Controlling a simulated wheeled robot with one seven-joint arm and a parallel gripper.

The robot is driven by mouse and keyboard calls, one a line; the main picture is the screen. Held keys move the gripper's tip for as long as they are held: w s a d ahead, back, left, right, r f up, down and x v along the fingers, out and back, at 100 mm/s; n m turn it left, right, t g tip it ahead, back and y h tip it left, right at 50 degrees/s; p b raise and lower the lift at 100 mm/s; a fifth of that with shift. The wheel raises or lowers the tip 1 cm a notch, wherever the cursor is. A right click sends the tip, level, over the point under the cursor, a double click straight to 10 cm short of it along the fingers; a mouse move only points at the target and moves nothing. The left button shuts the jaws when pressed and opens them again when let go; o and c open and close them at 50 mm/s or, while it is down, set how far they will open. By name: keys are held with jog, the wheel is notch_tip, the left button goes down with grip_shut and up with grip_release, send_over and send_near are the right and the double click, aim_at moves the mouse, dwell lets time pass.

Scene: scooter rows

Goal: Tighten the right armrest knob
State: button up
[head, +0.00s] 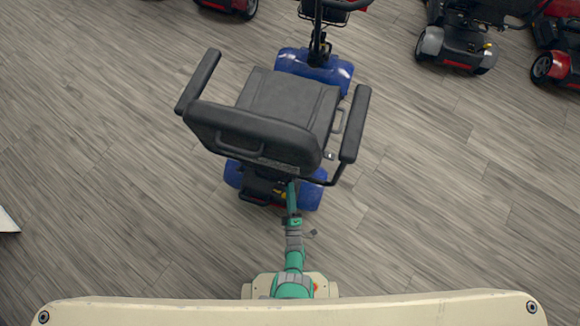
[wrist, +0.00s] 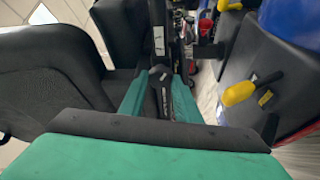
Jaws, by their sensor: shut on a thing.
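The scooter's dark seat (head: 287,100) faces away from me, with its backrest (head: 245,138) nearest. The right armrest (head: 355,122) is in its lowered position, its bent tube running down behind the seat. In the wrist view my gripper (wrist: 158,98) has its green fingers closed around a small dark knob (wrist: 160,88) with a greyish top, beside a dark metal bar. The knob is partly hidden between the fingers. In the head view my gripper and the knob are hidden under the backrest; only my green and grey arm shows behind the scooter.
The backrest fills the left of the wrist view (wrist: 45,75). A yellow lever (wrist: 239,93) on the dark rear body stands close at right. Other scooters (head: 458,40) are parked at the back. The wood floor on both sides is clear.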

dwell(0.4)
jog(key=o, duration=1)
jog(key=shift+o, duration=0.2)
jog(key=shift+s, duration=0.15)
jog(key=s, duration=1)
jog(key=shift+s+d+f, duration=0.3)
jog(key=shift+d+f, duration=0.05)
jog(key=shift+f, duration=0.1)
